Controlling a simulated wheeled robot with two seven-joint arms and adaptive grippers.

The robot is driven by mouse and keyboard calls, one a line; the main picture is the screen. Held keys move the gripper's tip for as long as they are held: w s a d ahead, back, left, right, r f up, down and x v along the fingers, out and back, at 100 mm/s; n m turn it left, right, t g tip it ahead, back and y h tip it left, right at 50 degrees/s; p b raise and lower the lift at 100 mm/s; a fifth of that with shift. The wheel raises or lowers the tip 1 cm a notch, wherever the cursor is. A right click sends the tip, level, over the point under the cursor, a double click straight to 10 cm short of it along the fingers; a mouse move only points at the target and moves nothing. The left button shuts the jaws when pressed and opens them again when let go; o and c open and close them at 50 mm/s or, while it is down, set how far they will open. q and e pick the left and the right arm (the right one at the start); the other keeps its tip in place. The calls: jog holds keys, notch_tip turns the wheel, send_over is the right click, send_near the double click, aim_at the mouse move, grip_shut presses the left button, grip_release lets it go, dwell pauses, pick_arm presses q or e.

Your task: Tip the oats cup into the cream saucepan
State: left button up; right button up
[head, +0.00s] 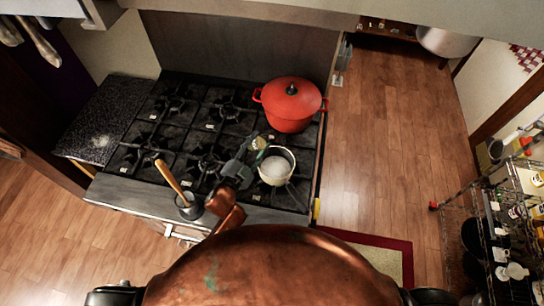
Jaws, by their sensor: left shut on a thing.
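The cream saucepan (289,179) stands on the front right of the stove, with pale contents and a dark handle pointing to the lower right. My left gripper (254,147) is just to its upper left and is shut on the oats cup (259,143). The cup is small, with a tan top, and appears at the saucepan's upper-left rim. I cannot tell whether they touch or how far the cup is tilted. My gripper partly hides the cup. My right gripper is not in view.
A red lidded pot (289,112) stands behind the saucepan. A speckled counter (105,118) is on the left. A wire shelf (490,230) stands at right, beyond open floor.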

aim_at(259, 145)
pick_arm(q)
jog(key=shift+s+d+r+m, duration=0.1)
jog(key=shift+r+m, duration=0.1)
jog(key=shift+m, duration=0.3)
jog(key=shift+r+m+b, duration=0.35)
jog(key=shift+m+b, duration=0.1)
jog(key=shift+m, duration=0.45)
dwell(0.4)
jog(key=shift+d+r+m, duration=0.1)
jog(key=shift+r+m, duration=0.25)
jog(key=shift+m, duration=0.45)
jog(key=shift+s+d+r+m+b, duration=0.1)
jog(key=shift+r+m+b, duration=0.2)
jog(key=shift+m, duration=0.5)
dwell(0.4)
jog(key=shift+s+d+r+m+p, duration=0.2)
jog(key=shift+d+m+p, duration=0.1)
jog(key=shift+d+m, duration=0.15)
dwell(0.4)
jog(key=shift+s+d+r+m, duration=0.1)
jog(key=shift+d+m, duration=0.05)
jog(key=shift+m, duration=0.3)
jog(key=shift+s+d+r+m+p, duration=0.1)
jog(key=shift+d+r+m+p, duration=0.15)
jog(key=shift+m+p, duration=0.55)
dwell(0.7)
